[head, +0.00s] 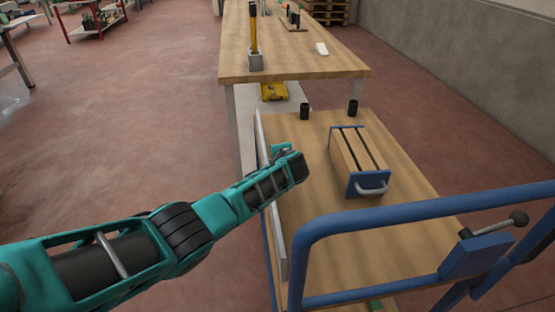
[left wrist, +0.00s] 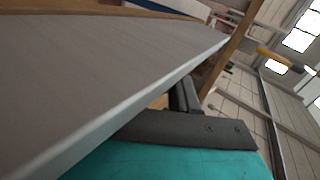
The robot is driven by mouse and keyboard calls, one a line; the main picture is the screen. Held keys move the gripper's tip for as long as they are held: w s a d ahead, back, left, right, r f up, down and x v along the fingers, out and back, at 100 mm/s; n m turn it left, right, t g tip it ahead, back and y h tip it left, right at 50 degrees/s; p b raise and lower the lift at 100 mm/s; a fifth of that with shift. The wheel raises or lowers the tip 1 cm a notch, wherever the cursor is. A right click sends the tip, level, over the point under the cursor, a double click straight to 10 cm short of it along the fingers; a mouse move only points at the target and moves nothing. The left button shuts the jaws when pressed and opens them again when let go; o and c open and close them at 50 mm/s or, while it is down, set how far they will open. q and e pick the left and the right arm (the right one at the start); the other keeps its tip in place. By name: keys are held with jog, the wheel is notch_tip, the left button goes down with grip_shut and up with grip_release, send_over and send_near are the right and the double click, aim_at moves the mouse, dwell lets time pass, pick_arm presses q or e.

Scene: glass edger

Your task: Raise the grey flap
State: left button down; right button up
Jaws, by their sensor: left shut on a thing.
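The grey flap (head: 278,240) shows in the head view as a thin pale strip, nearly edge-on, along the left side of the wooden cart top (head: 330,225). Its exact angle is hard to tell. In the left wrist view the flap (left wrist: 90,75) is a broad grey panel filling the left side, its edge running diagonally up to the right. My left gripper (head: 272,172) is at the flap, about midway along it, and is shut on it. In the left wrist view the dark fingers (left wrist: 184,96) are partly hidden behind the panel. My right gripper is not in view.
A blue-framed wooden crate (head: 352,163) and two black cups (head: 304,112) stand on the cart top. A blue tubular handle (head: 400,212) crosses the near side. A long workbench (head: 290,60) stands beyond. Open floor (head: 130,130) lies left of the cart.

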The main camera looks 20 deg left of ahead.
pick_arm(q)
jog(key=c, duration=1.2)
grip_release()
jog(key=shift+s+d+f, duration=0.1)
jog(key=shift+d+f, duration=0.1)
jog(key=shift+o, duration=1.3)
jog(key=shift+a+r, duration=0.1)
jog(key=shift+r, duration=0.1)
jog(key=shift+s+r, duration=0.1)
jog(key=shift+r, duration=0.05)
jog(key=p+v, duration=0.5)
jog(key=v, duration=0.7)
jog(key=shift+s+d, duration=0.2)
